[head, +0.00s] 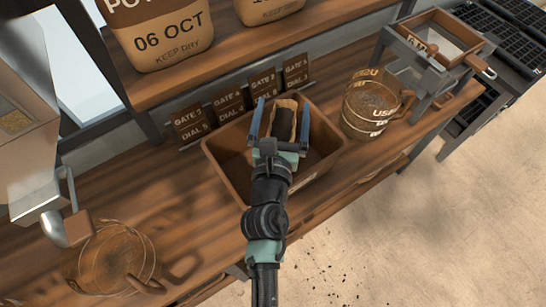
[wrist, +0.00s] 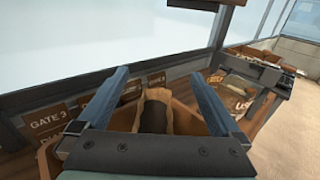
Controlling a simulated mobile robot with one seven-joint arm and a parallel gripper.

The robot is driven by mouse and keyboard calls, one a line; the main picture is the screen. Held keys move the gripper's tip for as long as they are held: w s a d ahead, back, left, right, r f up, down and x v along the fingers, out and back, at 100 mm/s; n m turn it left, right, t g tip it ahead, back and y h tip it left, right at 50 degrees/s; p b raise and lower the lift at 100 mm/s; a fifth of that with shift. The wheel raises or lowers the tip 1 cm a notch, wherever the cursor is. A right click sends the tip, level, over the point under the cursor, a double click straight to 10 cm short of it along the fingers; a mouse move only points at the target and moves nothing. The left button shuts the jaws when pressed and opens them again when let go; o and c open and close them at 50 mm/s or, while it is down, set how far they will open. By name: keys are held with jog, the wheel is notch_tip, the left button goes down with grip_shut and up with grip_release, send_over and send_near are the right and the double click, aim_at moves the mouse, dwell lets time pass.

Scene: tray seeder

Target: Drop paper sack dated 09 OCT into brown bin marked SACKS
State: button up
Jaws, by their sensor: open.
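A brown bin (head: 227,172) stands on the wooden bench in the head view; its SACKS marking does not show. A small tan paper sack (head: 292,103) with an open top and dark inside stands at the bin's far side, apparently within it. Its date is not visible. My gripper (head: 283,108) is open over the bin, with one blue finger on each side of the sack and gaps between. In the wrist view the sack (wrist: 156,103) shows between the spread fingers, and the bin's wall (wrist: 187,118) shows behind. The gripper hides part of the bin and the sack's lower part.
Brown cards (head: 188,124) with gate and dial numbers stand behind the bin. A shelf (head: 200,78) above holds a large 06 OCT sack (head: 165,40) and another. A glassy round vessel (head: 110,262) sits front left.

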jog(key=s+a+b, duration=0.1)
jog(key=s+b, duration=0.2)
jog(key=s, duration=0.9)
jog(key=shift+s+r, duration=0.2)
jog(key=w+d+r+m+t+h, duration=0.1)
jog(key=w+d+r+m+t, duration=0.15)
jog(key=r+m, duration=0.9)
jog(key=w+d+r+m+t+h, duration=0.15)
jog(key=w+r+m, duration=0.25)
jog(key=r+m, duration=0.75)
jog(key=s+a+r+m+t+y, duration=0.1)
jog(key=r+m, duration=0.3)
jog(key=r, duration=0.4)
jog(key=s+a+r+m+t+y, duration=0.1)
jog(key=s+r+m+t, duration=0.1)
jog(key=r, duration=0.6)
jog(key=s+a+r+m+t+y, duration=0.1)
jog(key=s+r+m, duration=0.3)
jog(key=r, duration=0.5)
jog(key=shift+m+t+y, duration=0.55)
jog(key=shift+m+t, duration=0.25)
jog(key=shift+m, duration=0.2)
